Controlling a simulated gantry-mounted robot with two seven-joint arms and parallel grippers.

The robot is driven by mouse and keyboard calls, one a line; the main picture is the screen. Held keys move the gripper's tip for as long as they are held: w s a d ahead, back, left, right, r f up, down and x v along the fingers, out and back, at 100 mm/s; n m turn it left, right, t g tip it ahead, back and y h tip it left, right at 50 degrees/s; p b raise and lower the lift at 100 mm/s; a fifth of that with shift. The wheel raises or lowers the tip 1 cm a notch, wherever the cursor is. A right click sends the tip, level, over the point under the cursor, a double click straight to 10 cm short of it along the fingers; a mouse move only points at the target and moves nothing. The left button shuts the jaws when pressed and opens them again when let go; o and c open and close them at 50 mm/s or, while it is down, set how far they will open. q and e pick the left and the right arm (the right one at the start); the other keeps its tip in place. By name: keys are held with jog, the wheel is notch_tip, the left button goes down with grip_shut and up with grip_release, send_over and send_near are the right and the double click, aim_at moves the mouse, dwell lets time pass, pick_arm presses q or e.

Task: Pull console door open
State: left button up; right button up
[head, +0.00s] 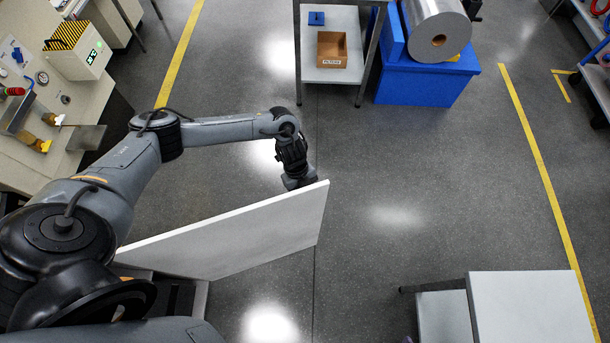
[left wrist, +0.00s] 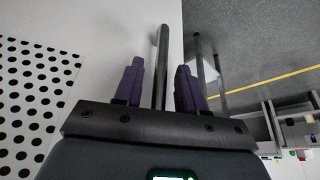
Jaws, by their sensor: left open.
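The console door (head: 235,238) is a white panel in the head view. It stands swung out at an angle, with a gap between it and the dark console body (head: 178,296) at the lower left. My left gripper (head: 298,183) is at the door's far right edge, partly hidden behind the panel. In the left wrist view the door face (left wrist: 95,30) fills the left side, with a perforated patch. A metal bar handle (left wrist: 162,65) runs between the two purple fingers of my left gripper (left wrist: 156,82), which is open with gaps visible beside the bar. My right gripper does not show.
A light-topped table (head: 530,308) stands at the lower right. A cart with a brown bin (head: 332,50) and a blue base with a metal roll (head: 428,85) stand at the back. A workbench (head: 50,110) is at the left. The middle floor is clear.

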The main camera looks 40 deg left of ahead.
pick_arm(q)
jog(key=shift+f, duration=0.2)
grip_shut()
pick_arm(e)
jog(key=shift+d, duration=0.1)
